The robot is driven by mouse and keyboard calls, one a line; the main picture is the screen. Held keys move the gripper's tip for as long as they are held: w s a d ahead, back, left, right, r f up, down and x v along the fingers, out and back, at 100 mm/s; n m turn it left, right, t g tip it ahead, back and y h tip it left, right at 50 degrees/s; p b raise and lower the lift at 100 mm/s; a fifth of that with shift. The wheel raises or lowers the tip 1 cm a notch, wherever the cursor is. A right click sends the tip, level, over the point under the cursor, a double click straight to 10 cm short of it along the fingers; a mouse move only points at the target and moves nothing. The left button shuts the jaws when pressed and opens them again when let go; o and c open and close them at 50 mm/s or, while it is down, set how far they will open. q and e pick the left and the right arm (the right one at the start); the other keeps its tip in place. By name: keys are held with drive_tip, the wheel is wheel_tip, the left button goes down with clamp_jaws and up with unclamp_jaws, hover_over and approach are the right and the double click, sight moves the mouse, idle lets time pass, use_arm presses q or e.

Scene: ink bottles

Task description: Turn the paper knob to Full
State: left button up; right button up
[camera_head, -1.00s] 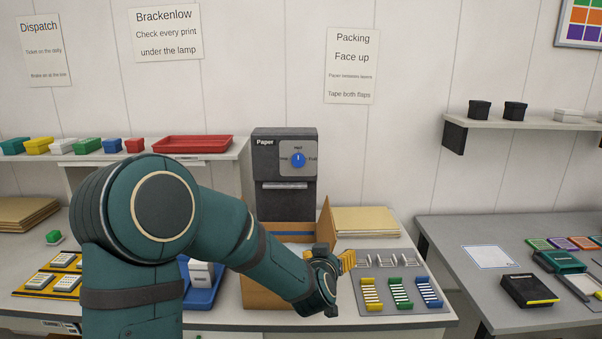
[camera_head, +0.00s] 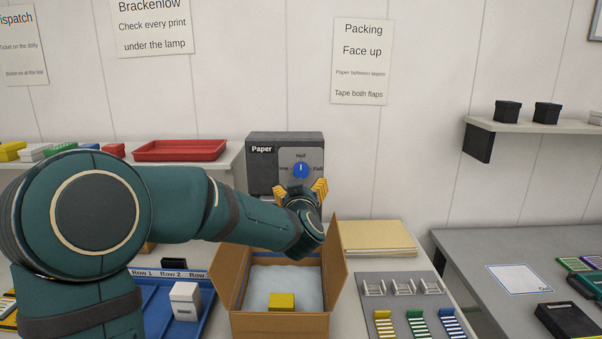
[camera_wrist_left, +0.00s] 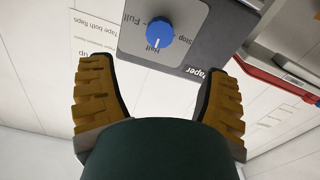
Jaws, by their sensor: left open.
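The blue paper knob (camera_head: 301,170) is on the grey plate of the dark Paper machine (camera_head: 262,178). Its white pointer is up at Half; Full is printed to its right. In the left wrist view the knob (camera_wrist_left: 159,32) appears upside down, its pointer toward Half. My left gripper (camera_head: 303,189) is open and empty, just below and in front of the knob, its yellow fingers pointing at the machine. In the left wrist view the fingers of my left gripper (camera_wrist_left: 161,62) are spread to either side of the knob's line, apart from it. The machine's lower part is hidden by my arm.
An open cardboard box (camera_head: 338,280) with a yellow block (camera_head: 282,301) inside stands below my gripper. A blue tray (camera_head: 160,306) is to its left. Brown sheets (camera_head: 378,238) and a grey rack board (camera_head: 398,308) are to its right.

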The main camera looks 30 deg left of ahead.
sight(301, 172)
use_arm(q)
drive_tip(key=x, duration=1.1)
drive_tip(key=shift+w+f, duration=0.1)
drive_tip(key=shift+w, duration=0.1)
drive_tip(key=c, duration=1.2)
